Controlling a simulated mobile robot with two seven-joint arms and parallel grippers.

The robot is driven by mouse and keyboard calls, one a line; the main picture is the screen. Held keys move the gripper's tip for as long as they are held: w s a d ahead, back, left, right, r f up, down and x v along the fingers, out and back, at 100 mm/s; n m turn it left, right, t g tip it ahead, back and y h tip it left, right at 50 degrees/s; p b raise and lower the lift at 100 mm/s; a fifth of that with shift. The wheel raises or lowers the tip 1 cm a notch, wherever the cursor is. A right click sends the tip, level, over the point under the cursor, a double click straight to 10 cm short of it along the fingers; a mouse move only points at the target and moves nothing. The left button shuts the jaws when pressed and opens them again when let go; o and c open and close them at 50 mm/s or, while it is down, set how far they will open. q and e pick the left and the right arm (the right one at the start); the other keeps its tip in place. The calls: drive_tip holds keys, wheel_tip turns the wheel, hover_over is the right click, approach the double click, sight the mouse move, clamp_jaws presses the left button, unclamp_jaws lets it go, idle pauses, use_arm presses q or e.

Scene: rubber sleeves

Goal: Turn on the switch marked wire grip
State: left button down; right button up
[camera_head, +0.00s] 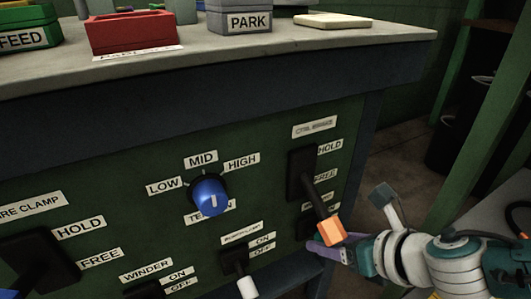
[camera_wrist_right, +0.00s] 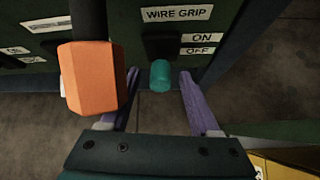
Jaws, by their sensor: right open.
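The wire grip switch is in the right wrist view, with a teal knob (camera_wrist_right: 160,76) below a black base (camera_wrist_right: 161,46). The WIRE GRIP label (camera_wrist_right: 178,14) is above it, with the ON label (camera_wrist_right: 203,38) and the OFF label (camera_wrist_right: 198,51) to the right. The knob hangs low, on the OFF side. My right gripper (camera_wrist_right: 158,74) is open, with one purple finger on each side of the knob; contact is not clear. In the head view my right gripper (camera_head: 328,250) is at the panel's lower right, and the knob is hidden there. My left gripper is out of view.
An orange-ended lever (camera_head: 331,232) juts out close to my right gripper; its orange end (camera_wrist_right: 92,77) is left of the fingers. A white-knobbed switch (camera_head: 247,286) and a blue dial (camera_head: 210,195) are farther left.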

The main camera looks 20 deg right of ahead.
drive_tip(key=p+v, duration=0.4)
drive_tip(key=v, duration=0.5)
drive_tip(key=shift+s, duration=0.15)
drive_tip(key=shift+r, duration=0.15)
idle(0.3)
